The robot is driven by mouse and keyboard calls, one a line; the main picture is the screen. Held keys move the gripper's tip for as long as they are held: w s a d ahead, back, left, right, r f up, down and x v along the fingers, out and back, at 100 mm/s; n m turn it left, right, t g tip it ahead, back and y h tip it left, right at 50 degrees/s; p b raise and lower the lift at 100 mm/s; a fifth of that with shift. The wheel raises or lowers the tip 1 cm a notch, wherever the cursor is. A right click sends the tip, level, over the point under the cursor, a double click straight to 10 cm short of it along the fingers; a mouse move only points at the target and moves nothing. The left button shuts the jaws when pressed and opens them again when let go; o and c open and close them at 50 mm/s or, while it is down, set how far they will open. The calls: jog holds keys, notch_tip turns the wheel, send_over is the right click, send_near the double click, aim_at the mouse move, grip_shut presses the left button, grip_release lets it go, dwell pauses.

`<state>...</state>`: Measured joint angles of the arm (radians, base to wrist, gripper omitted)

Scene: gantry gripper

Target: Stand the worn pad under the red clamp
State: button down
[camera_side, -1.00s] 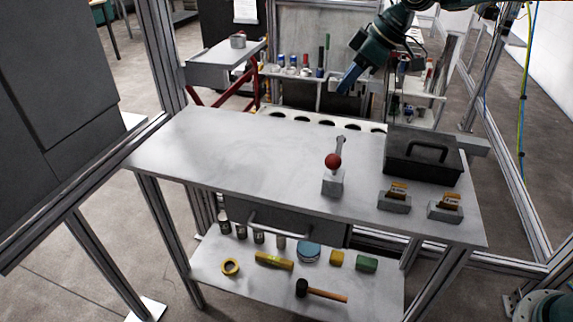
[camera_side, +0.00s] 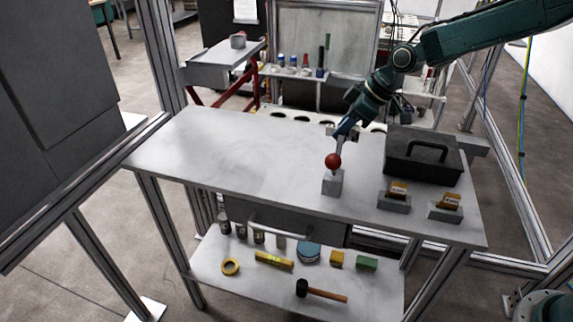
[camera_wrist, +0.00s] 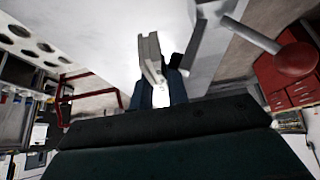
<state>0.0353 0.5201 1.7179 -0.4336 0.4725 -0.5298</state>
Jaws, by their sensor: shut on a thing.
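The red clamp (camera_side: 333,161) shows as a red ball on a thin lever above a grey block on the table. In the wrist view, its red ball (camera_wrist: 295,60) and grey lever are at the upper right. My gripper (camera_side: 343,131) is just behind and above the ball, pointing down. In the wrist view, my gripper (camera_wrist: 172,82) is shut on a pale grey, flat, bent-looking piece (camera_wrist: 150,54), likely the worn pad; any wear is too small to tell. The space under the clamp is not clear in either view.
Two grey holders (camera_side: 394,204) (camera_side: 445,214) with small orange-brown labelled pieces stand at the table's right. A dark toolbox (camera_side: 424,169) is behind them. The table's left half (camera_side: 225,150) is clear. Tools and cans lie on the lower shelf (camera_side: 215,282).

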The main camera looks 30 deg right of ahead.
aim_at(346, 138)
jog(key=shift+f, duration=2.2)
jog(key=shift+f, duration=0.1)
jog(key=shift+f, duration=2.05)
jog(key=c, duration=1.4)
grip_release()
jog(key=shift+f, duration=0.15)
jog(key=shift+o, duration=0.2)
